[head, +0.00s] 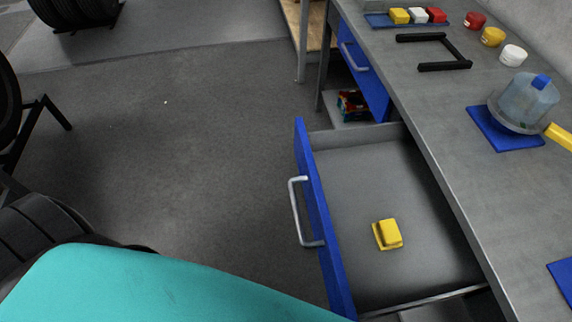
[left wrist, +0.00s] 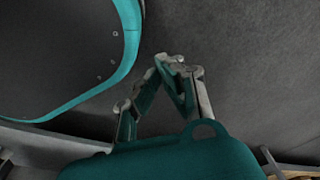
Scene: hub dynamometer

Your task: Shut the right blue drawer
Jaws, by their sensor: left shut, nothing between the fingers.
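The right blue drawer stands pulled far out from under the bench in the head view, its blue front panel (head: 322,225) facing left. Its silver bar handle (head: 298,212) is on that front, with no gripper at it. A yellow block (head: 388,234) lies inside on the grey drawer floor. My left gripper (left wrist: 172,62) shows only in the left wrist view, with its fingertips together and nothing between them. It is over a plain dark grey surface, with no drawer visible near it. My right gripper is in neither view.
The other blue drawer (head: 364,70) is farther along the bench. On the grey benchtop (head: 430,120) are a black frame (head: 452,50), a clear dome (head: 524,102) on a blue mat and several small jars. The floor (head: 180,140) left of the open drawer is clear.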

